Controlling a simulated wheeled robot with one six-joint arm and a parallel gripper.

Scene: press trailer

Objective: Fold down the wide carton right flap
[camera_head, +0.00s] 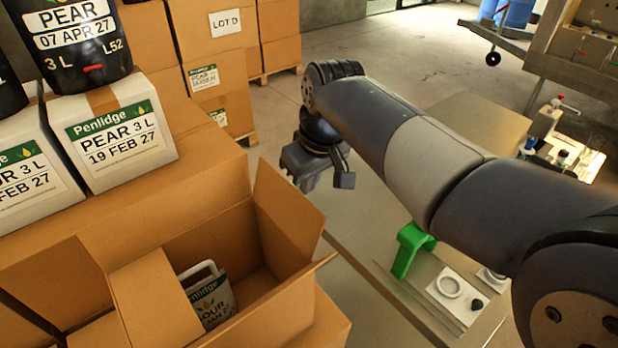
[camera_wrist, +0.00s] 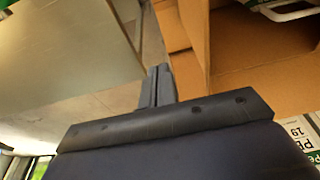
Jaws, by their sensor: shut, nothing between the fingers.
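The wide carton (camera_head: 225,235) is open at the lower middle of the head view, with a white-handled Penlidge pack (camera_head: 208,298) inside. Its right flap (camera_head: 290,208) stands up, leaning slightly outward. My gripper (camera_head: 340,178) is shut and empty, just outside and beyond the right flap. In the wrist view my fingers (camera_wrist: 158,86) are together, close beside a cardboard flap (camera_wrist: 196,38); I cannot tell if they touch.
White Penlidge boxes (camera_head: 120,135) and a dark container (camera_head: 80,45) sit on cartons at the left. Stacked cartons (camera_head: 218,55) stand behind. A bench (camera_head: 410,300) with a green bracket (camera_head: 408,250) lies right of the carton. Open floor (camera_head: 420,60) shows behind my arm.

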